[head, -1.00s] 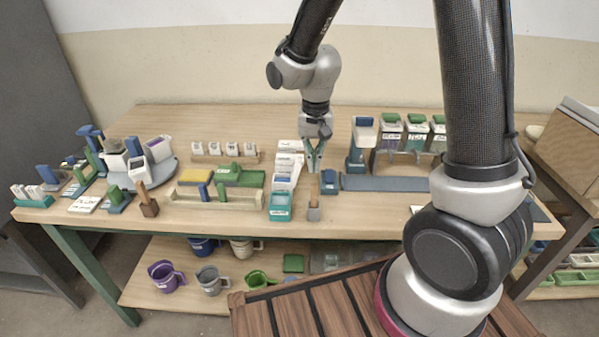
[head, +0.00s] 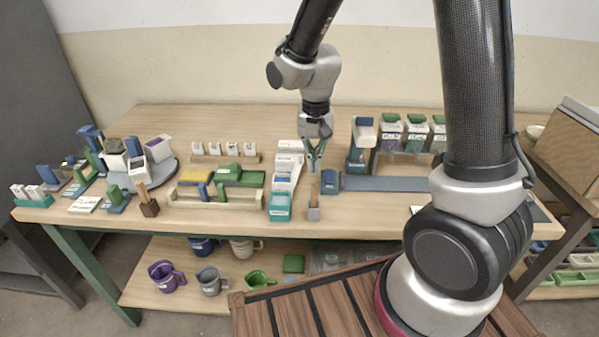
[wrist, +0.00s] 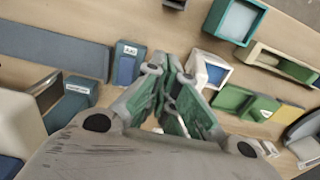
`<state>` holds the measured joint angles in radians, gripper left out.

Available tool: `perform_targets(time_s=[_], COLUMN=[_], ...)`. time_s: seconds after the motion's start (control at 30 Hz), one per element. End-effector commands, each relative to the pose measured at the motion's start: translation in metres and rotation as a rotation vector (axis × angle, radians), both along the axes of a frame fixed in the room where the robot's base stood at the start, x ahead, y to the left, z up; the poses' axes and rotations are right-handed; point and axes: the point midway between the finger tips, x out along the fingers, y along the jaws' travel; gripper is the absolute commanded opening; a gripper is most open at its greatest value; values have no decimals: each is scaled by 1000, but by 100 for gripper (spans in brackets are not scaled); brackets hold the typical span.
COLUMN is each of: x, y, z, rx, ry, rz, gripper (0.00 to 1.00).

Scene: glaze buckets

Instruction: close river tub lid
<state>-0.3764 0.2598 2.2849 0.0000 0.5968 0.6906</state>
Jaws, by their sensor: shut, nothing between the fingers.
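I cannot read which tub is named river. A white tub with no green lid over it (head: 364,133) stands on a blue stand right of my gripper. Beside it, tubs with green lids (head: 390,132) stand in a row on a rack. Left of my gripper is a file of white open-topped containers (head: 283,182) with a teal one (head: 279,207) at the front. My gripper (head: 315,168) is shut and empty above the table, between this file and the blue stand. In the wrist view its fingers (wrist: 172,65) come together beside a white tub with a blue inside (wrist: 211,70).
A small blue labelled block (head: 329,182) and a blue-grey strip (head: 384,184) lie right of my gripper. A wooden block with a grey part (head: 313,212) stands near the front edge. A round turntable (head: 165,176) with tubs is at the left. The back of the table is clear.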

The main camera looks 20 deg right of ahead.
Motion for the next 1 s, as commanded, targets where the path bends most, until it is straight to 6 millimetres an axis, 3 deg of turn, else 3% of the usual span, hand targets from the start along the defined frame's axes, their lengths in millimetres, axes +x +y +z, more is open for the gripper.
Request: perform_targets(time_s=[0.57, 1.0], x=[0, 5], y=[0, 16], z=[-12, -12], rx=[0, 0], ry=[0, 0], rz=[0, 1], gripper=[0, 0])
